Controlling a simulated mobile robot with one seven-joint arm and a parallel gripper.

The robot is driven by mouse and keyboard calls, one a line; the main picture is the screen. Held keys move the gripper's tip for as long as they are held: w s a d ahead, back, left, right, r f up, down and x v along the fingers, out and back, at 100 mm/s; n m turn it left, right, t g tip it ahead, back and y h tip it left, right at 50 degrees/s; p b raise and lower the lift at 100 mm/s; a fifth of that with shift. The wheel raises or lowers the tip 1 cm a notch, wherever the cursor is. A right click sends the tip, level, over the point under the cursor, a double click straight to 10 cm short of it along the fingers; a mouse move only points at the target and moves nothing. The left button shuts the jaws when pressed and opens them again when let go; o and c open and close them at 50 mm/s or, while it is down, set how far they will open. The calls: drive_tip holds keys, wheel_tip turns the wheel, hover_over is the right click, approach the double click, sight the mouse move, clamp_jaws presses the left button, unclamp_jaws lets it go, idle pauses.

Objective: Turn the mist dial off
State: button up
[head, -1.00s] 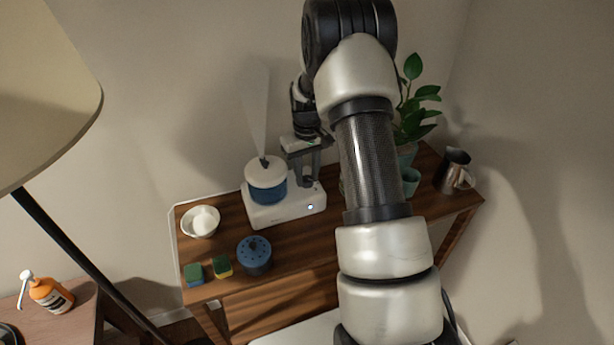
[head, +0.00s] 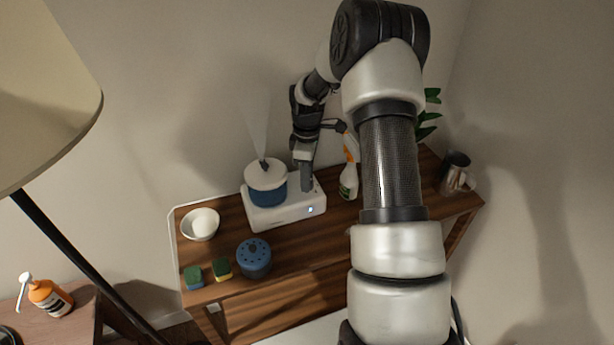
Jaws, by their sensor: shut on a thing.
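The humidifier (head: 287,212) is a white box-shaped base on the wooden side table, with a blue tank and white lid (head: 266,173) on its left part. A pale plume of mist (head: 258,118) rises from the dark nozzle on the lid. A small bluish light (head: 310,209) shows on the base's front. My gripper (head: 306,187) points down onto the right part of the base's top, to the right of the tank, with its fingers close together. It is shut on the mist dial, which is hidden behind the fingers.
A spray bottle (head: 349,172) stands just right of the humidifier. A white bowl (head: 200,224), a blue lidded pot (head: 254,257) and two sponges (head: 222,268) are on the left. A metal jug (head: 455,172) stands at the right end. A lamp shade (head: 40,90) hangs at the left.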

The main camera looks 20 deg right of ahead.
drive_tip(key=n+p, duration=0.1)
drive_tip(key=n, duration=0.2)
drive_tip(key=shift+r+n, duration=0.1)
drive_tip(key=shift+n, duration=0.3)
drive_tip(key=n+p, duration=0.1)
drive_tip(key=n, duration=0.2)
drive_tip(key=shift+n, duration=0.3)
drive_tip(key=n+p, duration=0.1)
drive_tip(key=n, duration=0.3)
drive_tip(key=shift+p, duration=0.3)
drive_tip(key=shift+n+p, duration=0.55)
drive_tip(key=shift+n, duration=1.35)
drive_tip(key=o, duration=1)
drive_tip(key=shift+o, duration=0.2)
wheel_tip(320, 180, up, 17)
drive_tip(key=shift+r, duration=0.15)
